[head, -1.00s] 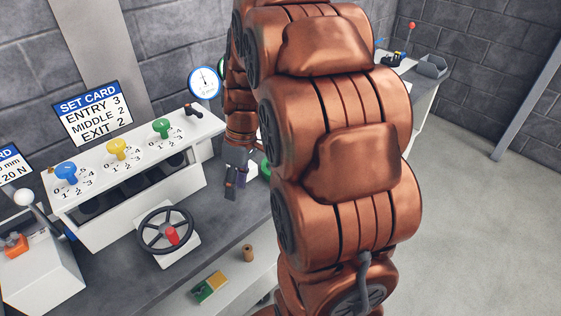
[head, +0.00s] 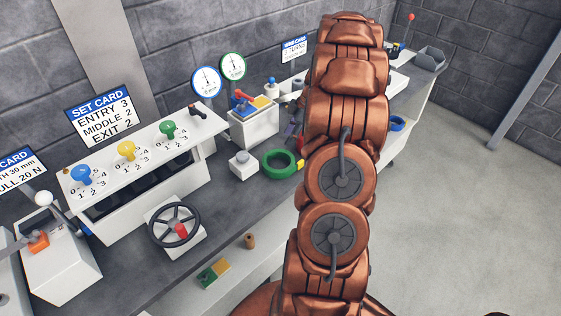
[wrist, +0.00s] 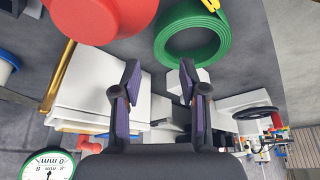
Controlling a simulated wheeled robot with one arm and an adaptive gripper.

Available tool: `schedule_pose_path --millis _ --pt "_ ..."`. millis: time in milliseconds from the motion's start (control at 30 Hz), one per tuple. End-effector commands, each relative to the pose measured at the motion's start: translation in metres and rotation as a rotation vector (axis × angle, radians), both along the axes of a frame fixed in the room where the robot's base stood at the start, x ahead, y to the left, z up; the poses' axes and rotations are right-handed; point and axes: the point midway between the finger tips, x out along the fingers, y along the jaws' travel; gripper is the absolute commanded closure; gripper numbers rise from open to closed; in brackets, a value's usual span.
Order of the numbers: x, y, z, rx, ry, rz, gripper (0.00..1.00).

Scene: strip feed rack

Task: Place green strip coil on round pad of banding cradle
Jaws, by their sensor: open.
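The green strip coil (head: 265,164) lies flat on the grey bench, left of my arm in the head view. In the wrist view the green coil (wrist: 160,46) shows beyond the fingertips, apart from them. My gripper (wrist: 160,70) is open with nothing between its purple-padded fingers; in the head view it is mostly hidden by my arm. A small white block with a round grey top (head: 242,159) stands just left of the coil; I cannot tell whether it is the banding cradle's pad.
A yellow piece (head: 300,165) touches or adjoins the coil's right side. A white box with red and blue parts (head: 254,125) stands behind it. A handwheel (head: 174,225) is at the front left. A large red round thing (wrist: 105,18) is near my gripper. A blue coil (head: 398,123) lies right of my arm.

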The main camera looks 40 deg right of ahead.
Motion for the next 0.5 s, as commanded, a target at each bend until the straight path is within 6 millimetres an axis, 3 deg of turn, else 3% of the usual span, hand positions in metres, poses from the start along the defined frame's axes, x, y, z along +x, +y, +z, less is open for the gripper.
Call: schedule_pose_path --millis 500 --pt "0.015 0.014 -0.041 0.004 0.006 0.0 0.57"
